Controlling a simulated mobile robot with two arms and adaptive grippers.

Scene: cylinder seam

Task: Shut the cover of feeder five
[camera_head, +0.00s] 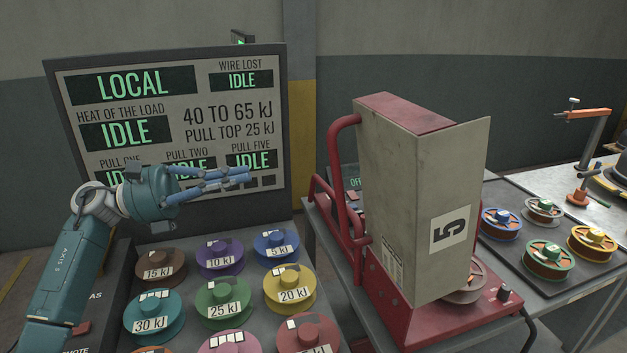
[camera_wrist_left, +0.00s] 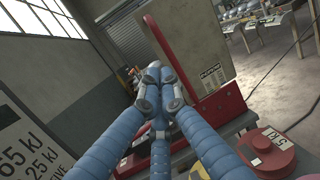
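Feeder five (camera_head: 405,110) is a red machine with grey panels, right of centre in the head view. Its cover (camera_head: 462,170) is a tall grey panel with a black "5" label. The cover's right edge sticks out past the red top, so it looks swung open; its hinge is not clear. My left gripper (camera_head: 249,175) is in front of the display board, left of the feeder and apart from it. Its blue fingers point right with their tips together, holding nothing. My right gripper is not in view.
A display board (camera_head: 170,210) stands behind my left gripper. Several labelled spools, such as the blue one (camera_head: 277,246), fill the table below. A red tubular handle (camera_head: 340,180) sticks out on the feeder's left side. More spools (camera_head: 549,258) lie on the right table.

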